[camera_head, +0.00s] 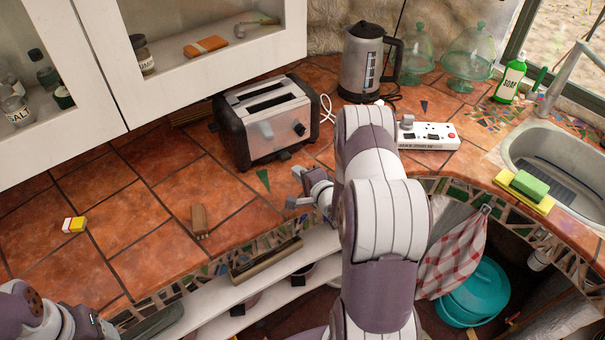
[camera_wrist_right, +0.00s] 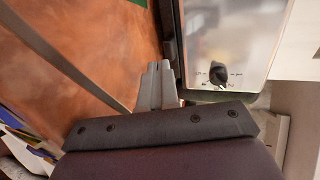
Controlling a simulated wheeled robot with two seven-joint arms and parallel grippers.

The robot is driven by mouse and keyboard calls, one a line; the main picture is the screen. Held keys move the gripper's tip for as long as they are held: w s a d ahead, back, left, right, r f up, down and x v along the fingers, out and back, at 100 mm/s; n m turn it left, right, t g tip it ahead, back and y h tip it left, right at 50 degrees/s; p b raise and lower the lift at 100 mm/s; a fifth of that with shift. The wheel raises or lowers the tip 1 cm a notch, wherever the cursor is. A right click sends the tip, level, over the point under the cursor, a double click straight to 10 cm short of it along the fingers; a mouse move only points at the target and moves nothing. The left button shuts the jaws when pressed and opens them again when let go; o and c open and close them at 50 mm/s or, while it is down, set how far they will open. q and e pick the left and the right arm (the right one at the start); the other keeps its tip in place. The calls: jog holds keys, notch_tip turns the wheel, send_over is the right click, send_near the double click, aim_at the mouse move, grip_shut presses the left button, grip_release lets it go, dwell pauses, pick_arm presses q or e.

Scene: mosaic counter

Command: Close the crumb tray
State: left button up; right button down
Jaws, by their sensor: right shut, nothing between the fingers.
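The toaster (camera_head: 268,125), silver with black ends, stands on the tiled counter at the back, left of my right arm. In the right wrist view the toaster's metal side (camera_wrist_right: 235,45) with a black knob fills the upper right. A dark strip runs along its lower edge; I cannot make out the crumb tray clearly or how far out it is. My right gripper (camera_head: 297,188) is in front of the toaster. In the wrist view its fingers (camera_wrist_right: 157,72) are together and empty, close to the toaster's lower edge. Only part of my left arm shows at bottom left.
A white power strip (camera_head: 427,135) and a kettle (camera_head: 363,62) stand right of the toaster. The white wall cabinet (camera_head: 205,50) overhangs the back left.

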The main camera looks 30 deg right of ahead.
jog(key=shift+s+r, duration=0.15)
jog(key=shift+s, duration=0.45)
jog(key=s+a+r+n+g, duration=0.1)
jog(key=s, duration=0.1)
jog(key=s+r+n+g, duration=0.1)
jog(key=s+n, duration=0.1)
jog(key=s+a+r+n+g+b, duration=0.1)
jog(key=s+n, duration=0.1)
jog(key=shift+a+g, duration=0.3)
jog(key=shift+a, duration=0.05)
jog(key=s+a+r+n+g, duration=0.3)
jog(key=s+a+n+g, duration=0.1)
jog(key=s+a+n, duration=0.2)
jog(key=s+a+r+n+g, duration=0.3)
jog(key=s+a+n+g, duration=0.2)
jog(key=s+a+n, duration=0.2)
jog(key=shift+s+a+r+n+g+y, duration=0.15)
jog(key=shift+a+r+n+g+y, duration=0.2)
jog(key=shift+a, duration=0.65)
